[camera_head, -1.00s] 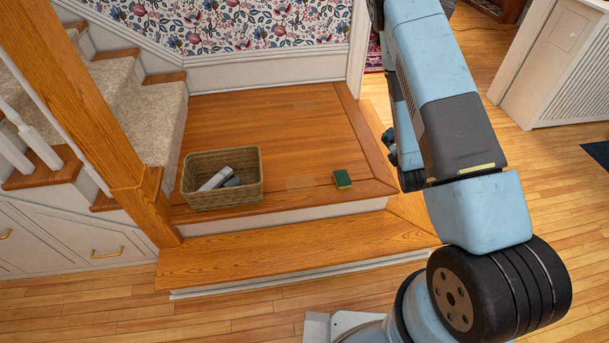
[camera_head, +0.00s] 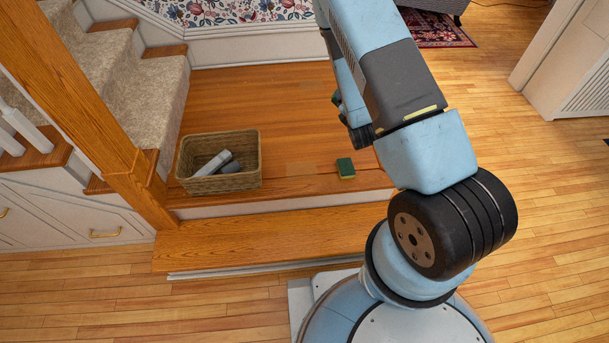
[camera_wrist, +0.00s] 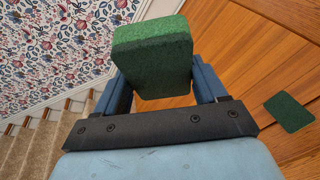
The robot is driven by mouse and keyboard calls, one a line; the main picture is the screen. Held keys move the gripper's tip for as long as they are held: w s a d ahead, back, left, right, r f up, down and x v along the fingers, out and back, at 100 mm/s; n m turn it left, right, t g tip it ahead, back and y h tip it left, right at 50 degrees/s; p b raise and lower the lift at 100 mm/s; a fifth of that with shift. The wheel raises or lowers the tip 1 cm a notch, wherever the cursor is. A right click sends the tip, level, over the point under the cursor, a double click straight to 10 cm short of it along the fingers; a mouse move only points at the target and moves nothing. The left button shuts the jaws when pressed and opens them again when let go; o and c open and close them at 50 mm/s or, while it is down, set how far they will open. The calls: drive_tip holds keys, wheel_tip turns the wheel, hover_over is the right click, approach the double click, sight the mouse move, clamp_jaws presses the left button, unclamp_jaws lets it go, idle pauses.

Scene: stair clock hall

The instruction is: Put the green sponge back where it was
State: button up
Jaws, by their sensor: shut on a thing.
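My gripper (camera_wrist: 158,82) is shut on a green sponge (camera_wrist: 152,50) in the wrist view, with one blue finger on each side of it.
A wicker basket (camera_head: 225,182) with grey and whitish items stands at the landing's front left. Faint pale rectangular patches (camera_head: 300,169) mark the boards. A wooden post (camera_head: 110,130) and carpeted stairs (camera_head: 125,95) are at left. A lower step (camera_head: 270,238) runs in front.

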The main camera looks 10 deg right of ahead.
drive_tip(key=s+a+f+m+g, duration=0.1)
drive_tip(key=s+f+m+g, duration=0.15)
drive_tip(key=f, duration=0.55)
drive_tip(key=s+a+f+m+g, duration=0.2)
drive_tip(key=s+f+g, duration=0.15)
drive_tip(key=f, duration=0.45)
drive_tip(key=s+a+f+m+g+y, duration=0.4)
drive_tip(key=s+a+f+g, duration=0.2)
drive_tip(key=s+a+g, duration=0.35)
drive_tip(key=shift+t, duration=0.35)
drive_tip(key=w+f, duration=0.3)
drive_tip(key=w, duration=0.1)
drive_tip(key=w+f, duration=0.3)
drive_tip(key=w, duration=0.2)
drive_tip(key=w+a+f, duration=0.1)
drive_tip(key=w+f, duration=0.3)
drive_tip(key=w, duration=0.1)
drive_tip(key=shift+a, duration=0.1)
wheel_tip(320, 180, down, 3)
drive_tip(key=shift+w+f, duration=0.15)
drive_tip(key=shift+f, duration=0.05)
drive_tip(key=o, duration=0.9)
drive_tip(key=shift+o, duration=0.2)
drive_tip(key=shift+r, duration=0.1)
